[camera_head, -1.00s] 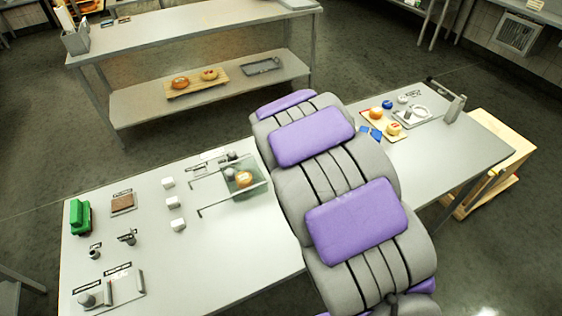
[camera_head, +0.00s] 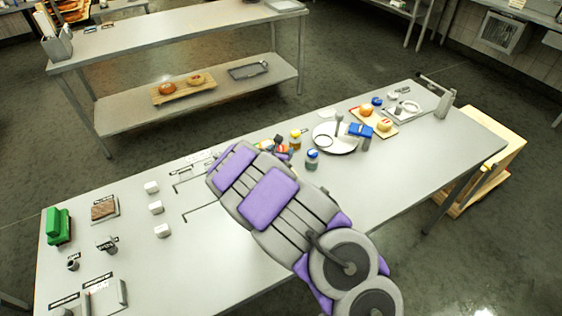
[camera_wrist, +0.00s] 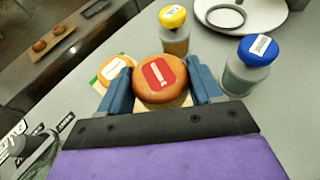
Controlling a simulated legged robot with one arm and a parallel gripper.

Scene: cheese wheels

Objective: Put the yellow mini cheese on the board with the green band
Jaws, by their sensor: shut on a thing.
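My gripper (camera_wrist: 160,88) is shut on a round orange-yellow mini cheese (camera_wrist: 160,76) with a red label, between its blue fingers. In the head view my gripper (camera_head: 281,148) is over the middle of the table, mostly covered by my arm. Just beyond the held cheese, a pale wooden board (camera_wrist: 97,86) with a strip of green at its left edge is partly visible. A second orange cheese (camera_wrist: 116,69) with a whitish label is on that board. Pale wood also shows under the held cheese; I cannot tell whether the cheese touches it.
A yellow-capped jar (camera_wrist: 174,32) stands just beyond the fingers and a blue-capped jar (camera_wrist: 247,66) to their right. A round metal plate (camera_head: 335,138) lies further right. Another board (camera_head: 387,131) holds two cheeses. White cubes (camera_head: 156,208) stand to the left.

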